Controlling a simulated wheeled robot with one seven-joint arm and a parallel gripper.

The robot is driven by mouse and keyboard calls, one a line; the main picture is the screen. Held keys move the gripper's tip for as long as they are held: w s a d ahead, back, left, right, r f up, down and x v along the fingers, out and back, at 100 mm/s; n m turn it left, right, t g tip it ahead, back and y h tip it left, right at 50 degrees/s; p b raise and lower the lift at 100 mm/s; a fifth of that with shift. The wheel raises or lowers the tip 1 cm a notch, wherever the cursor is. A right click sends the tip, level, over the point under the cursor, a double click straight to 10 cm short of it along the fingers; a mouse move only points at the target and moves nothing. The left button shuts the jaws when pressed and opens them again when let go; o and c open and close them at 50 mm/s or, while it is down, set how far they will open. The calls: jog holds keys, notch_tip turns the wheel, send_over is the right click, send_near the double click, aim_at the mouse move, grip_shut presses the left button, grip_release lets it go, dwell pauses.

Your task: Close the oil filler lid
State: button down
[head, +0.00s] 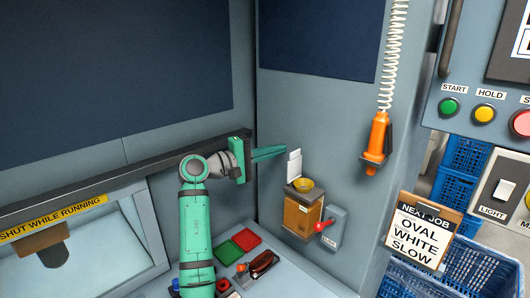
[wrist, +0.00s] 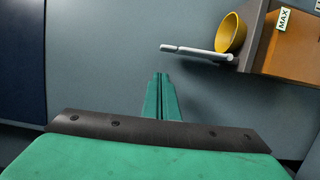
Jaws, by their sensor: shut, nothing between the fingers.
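The oil filler is an amber box (head: 302,212) on the wall with a yellow filler cup (head: 303,185) on top. Its pale lid (head: 294,166) stands open and upright at the cup's left side. The wrist view shows the lid edge-on (wrist: 200,53), beside the yellow cup (wrist: 231,33) and the box (wrist: 283,45) with a MAX label. My green gripper (head: 284,150) is shut and empty. Its fingertips are near the lid's upper end in the head view. In the wrist view the fingertips (wrist: 160,76) appear apart from the lid, with a gap of wall between.
A grey switch box with a red-knobbed lever (head: 325,225) sits right of the oil box. An orange handset (head: 377,137) hangs on a coiled cord at right. Green and red trays (head: 229,252) lie below on the ledge. A dark rail (head: 110,180) runs behind my arm.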

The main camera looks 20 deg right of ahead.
jog(key=shift+s+d, duration=0.2)
jog(key=shift+s, duration=0.5)
jog(key=shift+s+d, duration=0.2)
jog(key=shift+s, duration=0.5)
jog(key=shift+r+m, duration=0.1)
jog(key=shift+m, duration=0.2)
